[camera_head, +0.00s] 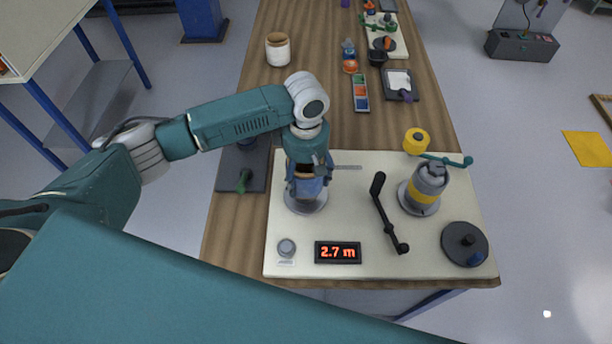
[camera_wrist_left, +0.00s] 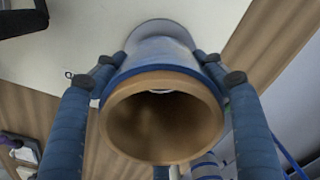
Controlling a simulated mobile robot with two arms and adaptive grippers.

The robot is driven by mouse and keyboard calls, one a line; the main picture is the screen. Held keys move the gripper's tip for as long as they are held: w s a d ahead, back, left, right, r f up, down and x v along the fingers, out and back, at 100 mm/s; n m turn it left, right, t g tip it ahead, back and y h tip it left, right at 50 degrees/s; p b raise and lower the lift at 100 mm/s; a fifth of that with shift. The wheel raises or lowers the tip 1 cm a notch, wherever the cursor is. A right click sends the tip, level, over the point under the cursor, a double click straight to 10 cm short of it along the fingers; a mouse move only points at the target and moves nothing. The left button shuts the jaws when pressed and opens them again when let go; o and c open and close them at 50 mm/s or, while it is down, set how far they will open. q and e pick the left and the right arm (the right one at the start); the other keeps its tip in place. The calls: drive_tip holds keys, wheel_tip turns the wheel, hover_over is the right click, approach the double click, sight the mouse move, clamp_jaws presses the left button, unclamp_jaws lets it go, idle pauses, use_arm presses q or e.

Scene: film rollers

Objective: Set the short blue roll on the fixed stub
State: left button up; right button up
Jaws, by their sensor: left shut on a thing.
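The short blue roll (camera_head: 308,188) has a blue outside and a hollow brown core. In the left wrist view the roll (camera_wrist_left: 160,72) shows its open brown end towards the camera. My left gripper (camera_head: 309,180) is shut around its sides, with fingers on both sides in the wrist view (camera_wrist_left: 160,80). The roll is over a round grey base disc (camera_head: 300,207) on the cream board, and its far end lies against or just above that disc (camera_wrist_left: 160,26). The stub itself is hidden by the roll, so I cannot tell how far it is seated. My right gripper is not in view.
On the cream board (camera_head: 345,215) stand a black crank (camera_head: 385,220), a grey-and-yellow roll (camera_head: 425,188) on a disc, a dark round disc (camera_head: 464,244), a knob (camera_head: 286,248) and a "2.7 m" display (camera_head: 338,252). A dark mat (camera_head: 228,180) lies to the left.

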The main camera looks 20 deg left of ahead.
use_arm(q)
drive_tip(key=shift+f, duration=2.15)
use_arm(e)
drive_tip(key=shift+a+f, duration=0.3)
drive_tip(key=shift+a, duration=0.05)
use_arm(q)
drive_tip(key=o, duration=1.4)
drive_tip(key=shift+c, duration=0.2)
drive_tip(key=shift+o, duration=0.3)
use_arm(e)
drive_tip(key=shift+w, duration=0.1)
